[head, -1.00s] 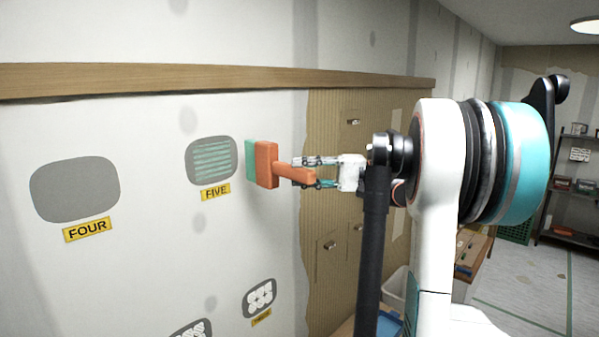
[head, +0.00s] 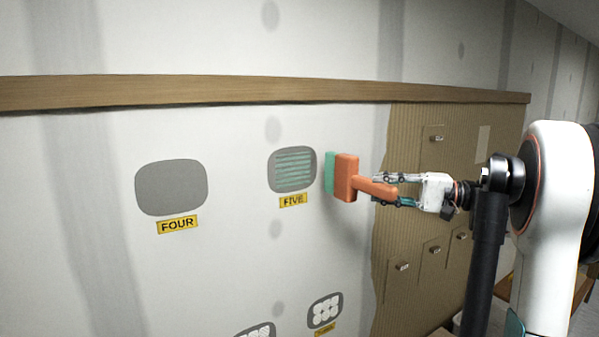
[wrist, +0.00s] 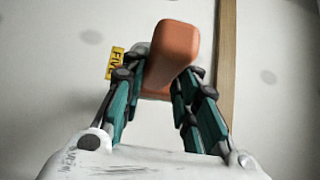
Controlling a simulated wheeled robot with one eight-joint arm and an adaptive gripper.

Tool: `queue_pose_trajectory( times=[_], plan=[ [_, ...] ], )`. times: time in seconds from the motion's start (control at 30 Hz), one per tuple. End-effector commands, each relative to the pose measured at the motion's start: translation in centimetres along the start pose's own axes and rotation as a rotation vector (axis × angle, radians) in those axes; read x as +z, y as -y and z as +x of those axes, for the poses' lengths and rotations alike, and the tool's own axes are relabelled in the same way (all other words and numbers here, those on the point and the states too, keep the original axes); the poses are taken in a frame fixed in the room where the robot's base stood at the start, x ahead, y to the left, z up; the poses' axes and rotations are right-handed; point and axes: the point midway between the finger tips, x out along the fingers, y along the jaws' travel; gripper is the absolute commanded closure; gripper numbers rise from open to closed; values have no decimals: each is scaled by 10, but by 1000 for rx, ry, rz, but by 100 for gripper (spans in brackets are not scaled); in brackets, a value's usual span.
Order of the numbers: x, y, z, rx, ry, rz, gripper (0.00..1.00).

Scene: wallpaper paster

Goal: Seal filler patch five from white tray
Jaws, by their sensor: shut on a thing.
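My gripper (head: 388,190) is shut on the handle of an orange tool (head: 346,178) with a green pad (head: 330,173) on its wall side. The tool is just right of patch five (head: 292,169), a grey rounded patch with green horizontal stripes above a yellow FIVE label (head: 293,200). Whether the pad touches the wall is unclear. In the wrist view the orange tool (wrist: 173,55) stands between the fingers and hides most of the patch; the FIVE label (wrist: 115,63) shows at its left. The white tray is not in view.
Plain grey patch four (head: 171,187) with its FOUR label (head: 178,224) is to the left. Patches with white blobs (head: 324,310) are below. A wooden rail (head: 250,90) crosses the wall above. Brown ribbed panelling (head: 430,220) is at right.

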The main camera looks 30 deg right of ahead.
Motion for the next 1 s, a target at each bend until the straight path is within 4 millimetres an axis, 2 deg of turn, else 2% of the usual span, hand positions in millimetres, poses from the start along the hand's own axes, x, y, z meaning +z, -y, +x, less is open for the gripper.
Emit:
queue_pose_trajectory(
  times=[0.27, 0.37, 0.5, 0.7, 0.83, 1.0],
  plan=[
    [6, 2, 6, -1, 2, 0, 100],
    [24, 4, 22, -1, 3, 0, 100],
    [60, 5, 52, -2, 4, 0, 100],
    [106, 2, 83, -2, 4, 0, 100],
    [120, -1, 91, -2, 2, 0, 100],
    [123, -2, 92, -3, 2, 0, 100]
  ],
)
